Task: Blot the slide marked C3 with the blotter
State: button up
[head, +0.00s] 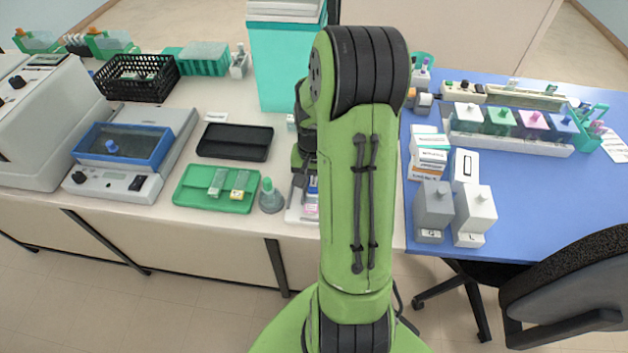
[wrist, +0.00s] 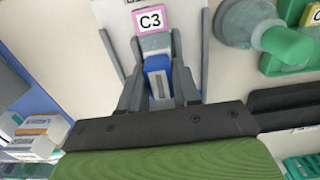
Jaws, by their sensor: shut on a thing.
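The slide marked C3 (wrist: 152,22) shows its pink label in the wrist view, just beyond my fingertips. Its label end also shows in the head view (head: 311,210), beside my arm. It lies over a white surface (head: 295,216). My gripper (wrist: 159,82) is shut on a blue-bodied thing (wrist: 157,64), which looks like the blotter, and holds it over the slide's far part from the label. The blotter's blue also shows in the head view (head: 313,186). Whether its underside touches the slide is hidden. My arm covers much of this spot in the head view.
Grey and white containers (head: 434,208) stand on the blue surface at right.

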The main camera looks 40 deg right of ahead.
dwell(0.4)
notch_tip(320, 180, up, 7)
jog(key=p, duration=0.6)
dwell(0.3)
